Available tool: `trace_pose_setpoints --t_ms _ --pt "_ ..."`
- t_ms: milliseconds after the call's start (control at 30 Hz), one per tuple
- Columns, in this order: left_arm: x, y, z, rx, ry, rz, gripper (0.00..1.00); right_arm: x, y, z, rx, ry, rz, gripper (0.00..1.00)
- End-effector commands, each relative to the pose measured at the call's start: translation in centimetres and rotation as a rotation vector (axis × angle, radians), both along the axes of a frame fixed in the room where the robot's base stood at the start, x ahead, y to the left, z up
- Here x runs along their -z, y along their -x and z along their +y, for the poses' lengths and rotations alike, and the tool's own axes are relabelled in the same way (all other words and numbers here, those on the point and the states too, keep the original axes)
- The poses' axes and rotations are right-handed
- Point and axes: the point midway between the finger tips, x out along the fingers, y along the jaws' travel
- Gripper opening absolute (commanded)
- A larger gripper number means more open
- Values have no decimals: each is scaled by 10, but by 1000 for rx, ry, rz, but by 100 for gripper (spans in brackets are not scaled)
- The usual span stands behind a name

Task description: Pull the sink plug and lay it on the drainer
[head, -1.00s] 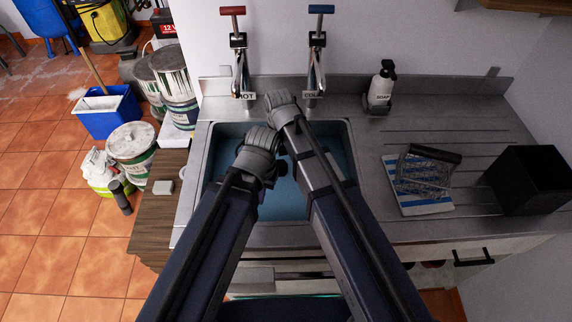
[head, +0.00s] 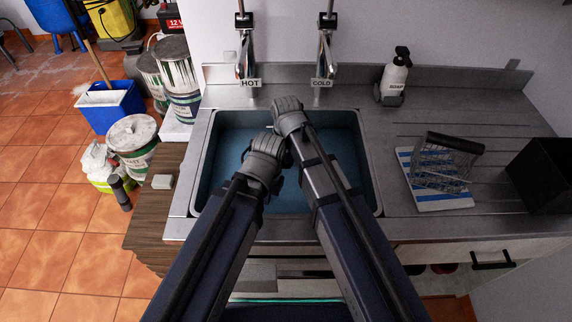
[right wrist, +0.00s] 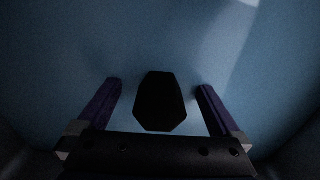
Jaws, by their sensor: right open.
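The steel sink (head: 371,180) holds bluish water and lies below both of my arms. In the right wrist view, a black blocky piece (right wrist: 160,101), seemingly the plug or its grip, stands between the two purple fingers of my right gripper (right wrist: 160,86). The gripper is open, with a gap on each side of the piece. In the head view my right wrist hides this gripper and the plug. My left arm's wrist is over the left-middle of the sink, and its fingers are hidden. The ridged drainer (head: 500,135) is right of the sink.
A wire rack (head: 445,160) on a blue-striped cloth (head: 440,200) and a black box (head: 545,172) stand on the drainer. A soap bottle (head: 396,75) and hot and cold taps (head: 325,55) stand behind. The drainer's back-left part is bare.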

Motion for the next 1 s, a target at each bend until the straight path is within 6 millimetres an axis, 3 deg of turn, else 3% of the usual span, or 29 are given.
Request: trace_pose_setpoints --t_ms 300,1000 --pt "2 0 0 0 0 0 0 2 0 0 0 0 0 98" --pt "2 0 0 0 0 0 0 2 0 0 0 0 0 19"
